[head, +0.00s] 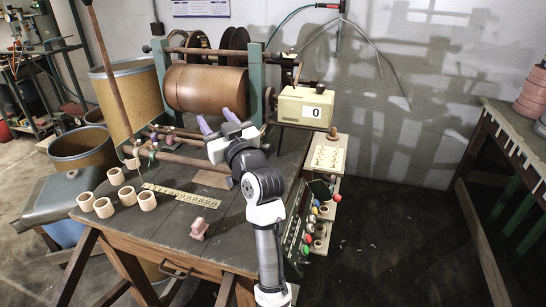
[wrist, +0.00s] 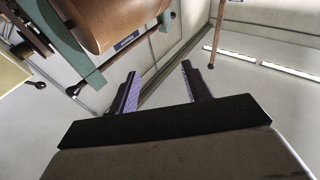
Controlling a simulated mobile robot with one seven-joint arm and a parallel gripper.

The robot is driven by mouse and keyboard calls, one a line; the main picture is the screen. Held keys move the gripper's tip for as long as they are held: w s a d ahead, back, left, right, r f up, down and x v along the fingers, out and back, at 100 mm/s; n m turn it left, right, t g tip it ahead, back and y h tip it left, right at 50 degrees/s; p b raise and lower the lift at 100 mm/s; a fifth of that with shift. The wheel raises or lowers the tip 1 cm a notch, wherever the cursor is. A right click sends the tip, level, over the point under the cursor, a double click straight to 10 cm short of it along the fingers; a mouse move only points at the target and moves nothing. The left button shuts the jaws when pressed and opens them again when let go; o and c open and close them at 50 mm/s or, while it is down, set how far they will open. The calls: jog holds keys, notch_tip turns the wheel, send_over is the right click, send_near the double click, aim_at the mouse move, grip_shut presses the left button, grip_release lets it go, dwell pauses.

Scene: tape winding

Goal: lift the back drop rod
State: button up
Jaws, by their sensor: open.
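Two brown rods lie roughly level in front of the large brown drum (head: 206,88). The rear one, which I take as the back drop rod (head: 178,132), sits just below the drum, and its right end is hidden near my gripper. The front rod (head: 178,158) lies nearer the table's front. My gripper (head: 216,122) is open, with purple finger pads, in front of the drum's lower right part. The wrist view shows its two fingers (wrist: 158,70) apart with nothing between them. I cannot tell in the head view whether it touches the rod.
Green posts (head: 256,85) frame the drum. A cream counter box (head: 304,107) reading 0 stands to the right. A long pole (head: 108,70) leans at left.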

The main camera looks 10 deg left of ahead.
aim_at(270, 149)
jog(key=w+d+f+g+y+b, duration=0.1)
jog(key=d+f+g, duration=0.1)
jog(key=d+f, duration=0.45)
jog(key=w+d+f+n+g+b, duration=0.1)
jog(key=d+f+g, duration=0.15)
jog(key=d, duration=0.65)
jog(key=d+f+g+y, duration=0.1)
jog(key=d+f+g, duration=0.1)
jog(key=d+f, duration=0.45)
jog(key=shift+t, duration=0.25)
jog(key=p+x, duration=0.1)
jog(key=x, duration=0.3)
jog(key=p+x, duration=0.1)
jog(key=x, duration=0.3)
jog(key=r+p+x, duration=0.1)
jog(key=x, duration=0.4)
jog(key=shift+w+d+r, duration=0.15)
jog(key=shift+w+d, duration=0.1)
jog(key=shift+w, duration=0.15)
grip_shut()
